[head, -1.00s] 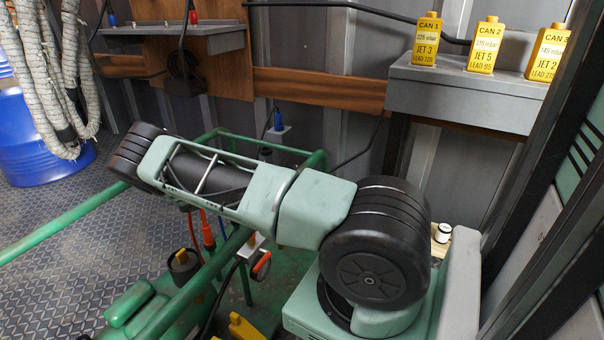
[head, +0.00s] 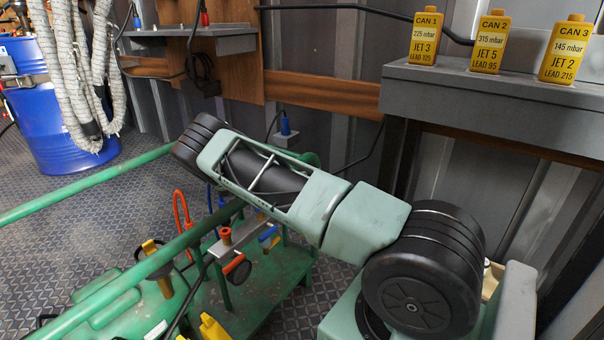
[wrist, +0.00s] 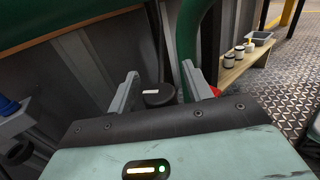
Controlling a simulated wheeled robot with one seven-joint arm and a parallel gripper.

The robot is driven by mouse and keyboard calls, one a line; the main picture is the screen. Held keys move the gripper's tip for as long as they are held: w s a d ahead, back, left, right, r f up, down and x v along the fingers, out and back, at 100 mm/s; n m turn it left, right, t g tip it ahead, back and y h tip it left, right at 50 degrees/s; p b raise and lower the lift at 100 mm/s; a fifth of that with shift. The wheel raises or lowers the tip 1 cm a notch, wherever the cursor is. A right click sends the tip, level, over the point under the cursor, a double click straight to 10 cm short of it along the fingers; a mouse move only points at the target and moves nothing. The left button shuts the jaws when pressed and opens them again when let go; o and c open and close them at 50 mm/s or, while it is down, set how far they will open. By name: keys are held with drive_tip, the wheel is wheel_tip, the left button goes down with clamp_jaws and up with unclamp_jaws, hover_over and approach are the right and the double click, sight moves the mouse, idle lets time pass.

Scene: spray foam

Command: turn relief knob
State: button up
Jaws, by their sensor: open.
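In the wrist view my gripper (wrist: 160,70) is open, its two grey fingers spread apart. A black round knob-like part (wrist: 158,97) with a small pale label shows between the fingers, farther off or lower; I cannot tell if anything touches it, or if it is the relief knob. A red part (wrist: 214,91) shows just behind the right finger, partly hidden. In the head view my arm reaches over the green cart (head: 250,300) and hides my gripper.
A green pipe (wrist: 190,40) rises close beyond the fingers. A grey shelf (head: 480,95) holds yellow cans (head: 489,42) at the right. A blue drum (head: 75,130) with hanging hoses (head: 75,70) stands left. A low wooden bench (wrist: 240,65) holds small jars. Patterned floor (head: 60,220) is clear at left.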

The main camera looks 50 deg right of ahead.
drive_tip(key=c, duration=1)
drive_tip(key=shift+o, duration=0.2)
drive_tip(key=shift+r, duration=0.1)
drive_tip(key=shift+t+p, duration=0.3)
drive_tip(key=shift+p, duration=0.15)
drive_tip(key=shift+r+n+h+p, duration=0.15)
drive_tip(key=shift+n+h+p, duration=0.25)
drive_tip(key=shift+p, duration=0.1)
drive_tip(key=n+t+p, duration=0.1)
drive_tip(key=p, duration=0.1)
drive_tip(key=t+h+p, duration=0.1)
drive_tip(key=t+p, duration=0.1)
drive_tip(key=shift+w+r+n, duration=0.15)
drive_tip(key=shift+r+n, duration=0.05)
drive_tip(key=shift+n, duration=0.2)
drive_tip(key=n+t+p, duration=0.1)
drive_tip(key=p, duration=0.1)
drive_tip(key=n+t+p, duration=0.1)
drive_tip(key=t+p, duration=0.1)
drive_tip(key=n+t+h+p, duration=0.1)
drive_tip(key=t, duration=0.1)
drive_tip(key=shift+w+d+f+p, duration=0.1)
drive_tip(key=shift+w+f+p, duration=0.05)
drive_tip(key=shift+w+p, duration=0.2)
drive_tip(key=shift+w+f+n+t+p, duration=0.1)
drive_tip(key=shift+f+n+t+p, duration=0.1)
drive_tip(key=shift+n+t+p, duration=0.85)
drive_tip(key=shift+f+t, duration=0.1)
drive_tip(key=shift+t, duration=0.25)
